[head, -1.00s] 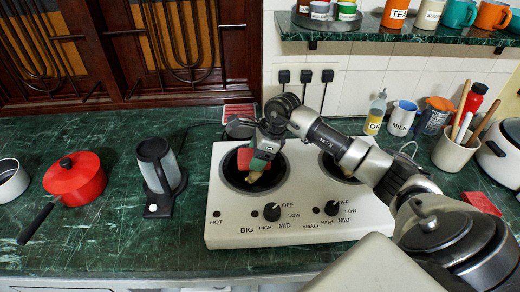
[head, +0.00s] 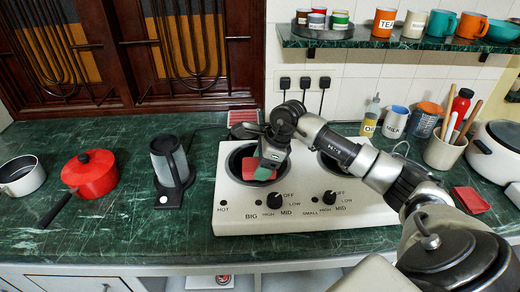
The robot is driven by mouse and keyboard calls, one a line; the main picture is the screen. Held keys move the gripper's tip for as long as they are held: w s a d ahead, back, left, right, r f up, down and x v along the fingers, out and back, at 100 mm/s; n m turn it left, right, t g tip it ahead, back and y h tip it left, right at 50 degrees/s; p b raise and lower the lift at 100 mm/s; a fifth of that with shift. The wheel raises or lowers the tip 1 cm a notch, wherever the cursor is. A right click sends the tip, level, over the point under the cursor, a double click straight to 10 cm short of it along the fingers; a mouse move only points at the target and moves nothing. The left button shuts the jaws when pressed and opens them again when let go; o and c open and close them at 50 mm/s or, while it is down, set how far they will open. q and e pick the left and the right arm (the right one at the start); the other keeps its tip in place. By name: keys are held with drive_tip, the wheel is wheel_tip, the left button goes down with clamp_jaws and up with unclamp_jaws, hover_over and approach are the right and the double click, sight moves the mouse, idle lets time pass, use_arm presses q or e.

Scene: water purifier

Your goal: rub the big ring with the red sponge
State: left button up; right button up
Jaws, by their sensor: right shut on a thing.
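The big ring (head: 234,158) is the left, dark, round burner of the white hob (head: 300,212), above the knob marked BIG. My right gripper (head: 262,168) reaches in from the right and is over this ring, pointing down. It is shut on the red sponge (head: 248,169), whose red side shows to the left of the fingers. A green part (head: 263,174) shows at the fingers too. The sponge is low inside the ring's outline; I cannot tell whether it touches the surface. My gripper and wrist hide part of the ring. My left gripper is not in view.
A kettle-like appliance (head: 170,165) stands left of the hob, with a red pot (head: 90,176) and a small pan (head: 20,176) farther left. Bottles, mugs and a utensil pot (head: 444,152) stand at the back right. A red pad (head: 472,199) lies to the right.

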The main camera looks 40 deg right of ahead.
drive_tip(key=shift+w+d+r+p, duration=0.1)
drive_tip(key=shift+w+r+p, duration=0.1)
drive_tip(key=shift+r, duration=0.2)
drive_tip(key=shift+w+d+r+p, duration=0.1)
drive_tip(key=shift+r+p, duration=0.1)
drive_tip(key=shift+r, duration=0.15)
wheel_tip(320, 180, up, 3)
drive_tip(key=shift+s+a+r+p, duration=0.1)
drive_tip(key=shift+s+p, duration=0.05)
drive_tip(key=shift+p, duration=0.6)
drive_tip(key=shift+r, duration=0.5)
